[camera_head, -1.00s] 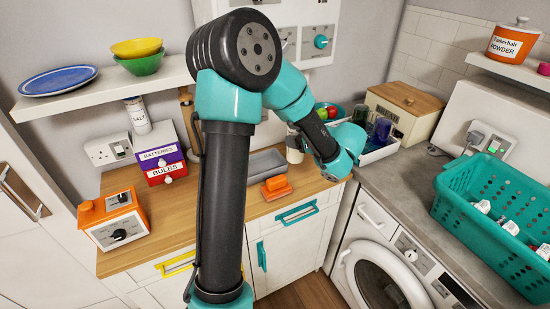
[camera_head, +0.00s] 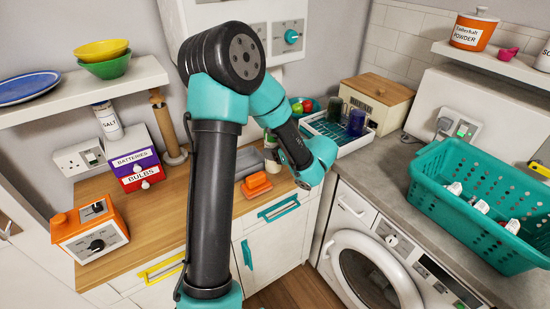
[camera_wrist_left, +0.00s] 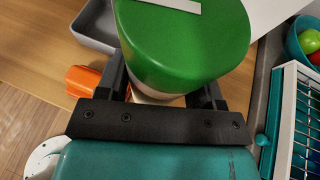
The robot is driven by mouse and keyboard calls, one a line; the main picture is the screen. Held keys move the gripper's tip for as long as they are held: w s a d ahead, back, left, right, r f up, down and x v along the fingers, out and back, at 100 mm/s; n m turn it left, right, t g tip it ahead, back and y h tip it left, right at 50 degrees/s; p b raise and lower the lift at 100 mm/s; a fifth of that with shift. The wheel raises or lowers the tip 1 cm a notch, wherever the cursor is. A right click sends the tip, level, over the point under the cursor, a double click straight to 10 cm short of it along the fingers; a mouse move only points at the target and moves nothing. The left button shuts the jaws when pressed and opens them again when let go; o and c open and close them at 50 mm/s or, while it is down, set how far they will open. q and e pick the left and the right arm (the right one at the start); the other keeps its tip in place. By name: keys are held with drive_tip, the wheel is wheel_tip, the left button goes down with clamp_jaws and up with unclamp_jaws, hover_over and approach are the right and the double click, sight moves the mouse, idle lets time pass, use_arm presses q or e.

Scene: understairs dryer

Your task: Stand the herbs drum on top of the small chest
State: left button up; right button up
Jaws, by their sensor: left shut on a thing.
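A drum with a green lid (camera_wrist_left: 185,40) and a pale body stands between my left gripper's fingers (camera_wrist_left: 163,92) in the left wrist view; no herbs label is readable. In the head view its pale body (camera_head: 271,160) shows beside the left gripper (camera_head: 284,158), low over the wooden counter and partly hidden. The left gripper is shut on it. The small chest (camera_head: 132,165) has a purple BATTERIES drawer above a red BULBS drawer, and a white top. It stands on the counter, left of my left arm. My right gripper is not in view.
An orange timer-like box (camera_head: 90,230) is in front left, a wooden post (camera_head: 165,125) right. A shelf (camera_head: 90,92) overhangs. A grey tray (camera_head: 250,162) and orange object (camera_head: 256,185) lie nearby.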

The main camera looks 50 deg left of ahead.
use_arm(q)
drive_tip(key=shift+f, duration=1.85)
drive_tip(key=shift+f, duration=0.15)
drive_tip(key=o, duration=1.2)
drive_tip(key=shift+c, duration=0.2)
drive_tip(key=shift+d+r, duration=0.15)
drive_tip(key=shift+r, duration=0.05)
drive_tip(key=v, duration=1.1)
drive_tip(key=shift+d, duration=0.35)
drive_tip(key=shift+r, duration=0.1)
